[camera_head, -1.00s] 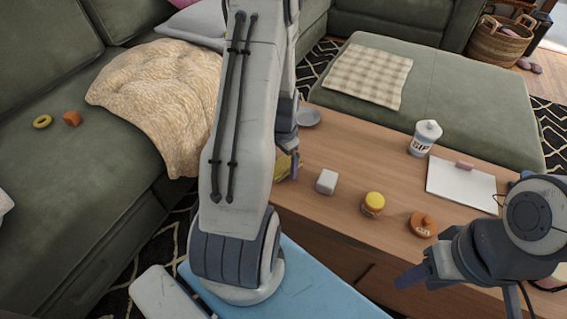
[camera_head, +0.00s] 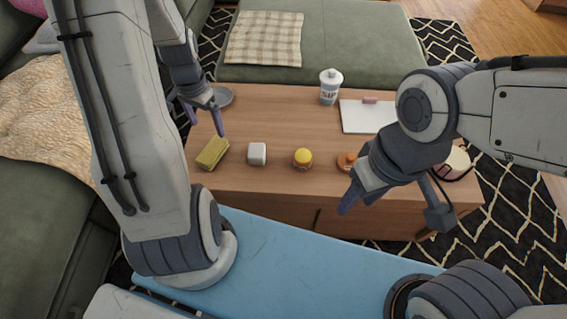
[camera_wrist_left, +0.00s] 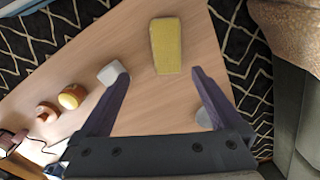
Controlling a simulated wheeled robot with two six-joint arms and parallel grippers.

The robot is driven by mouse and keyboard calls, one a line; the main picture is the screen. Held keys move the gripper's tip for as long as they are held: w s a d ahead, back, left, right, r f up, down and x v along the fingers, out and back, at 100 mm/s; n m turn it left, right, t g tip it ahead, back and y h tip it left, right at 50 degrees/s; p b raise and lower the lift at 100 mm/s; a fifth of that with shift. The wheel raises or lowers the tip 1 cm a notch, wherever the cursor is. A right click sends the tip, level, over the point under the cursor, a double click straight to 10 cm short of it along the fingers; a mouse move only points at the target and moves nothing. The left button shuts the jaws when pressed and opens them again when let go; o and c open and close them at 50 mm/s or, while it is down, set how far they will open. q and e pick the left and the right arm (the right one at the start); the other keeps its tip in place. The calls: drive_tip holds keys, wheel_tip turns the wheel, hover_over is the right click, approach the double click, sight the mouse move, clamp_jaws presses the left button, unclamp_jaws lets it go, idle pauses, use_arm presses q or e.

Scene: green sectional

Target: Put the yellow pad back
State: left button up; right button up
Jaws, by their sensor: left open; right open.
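The yellow pad (camera_head: 213,153) lies flat on the wooden coffee table (camera_head: 275,180), near its left end. My left gripper (camera_head: 206,122) is open and empty, above the table just behind the pad. In the left wrist view the pad (camera_wrist_left: 166,45) lies beyond the gap between the open fingers (camera_wrist_left: 158,72), untouched. My right gripper (camera_head: 356,200) is open over the table's front edge, with nothing seen in it; its fingers overlap in the view.
A white block (camera_head: 257,154), a yellow-lidded jar (camera_head: 303,159) and an orange item (camera_head: 346,161) stand right of the pad. A grey dish (camera_head: 223,97), a white bottle (camera_head: 330,87) and a clipboard (camera_head: 366,118) are farther back. A green ottoman (camera_head: 350,45) stands behind.

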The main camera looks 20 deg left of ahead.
use_arm(q)
drive_tip(key=s+d+r+m, duration=0.1)
drive_tip(key=d+r, duration=0.3)
drive_tip(key=d, duration=0.6)
drive_tip(key=s+d+r+m, duration=0.2)
drive_tip(key=d+r, duration=0.3)
drive_tip(key=d, duration=0.5)
drive_tip(key=s+d+r+m+h, duration=0.1)
drive_tip(key=s+d+r, duration=0.3)
drive_tip(key=s+d, duration=0.5)
drive_tip(key=s+m, duration=0.1)
drive_tip(key=s, duration=0.3)
drive_tip(key=shift+s+d, duration=0.25)
drive_tip(key=shift+s, duration=0.05)
drive_tip(key=shift+r, duration=0.1)
wheel_tip(320, 180, up, 30)
drive_tip(key=p, duration=3)
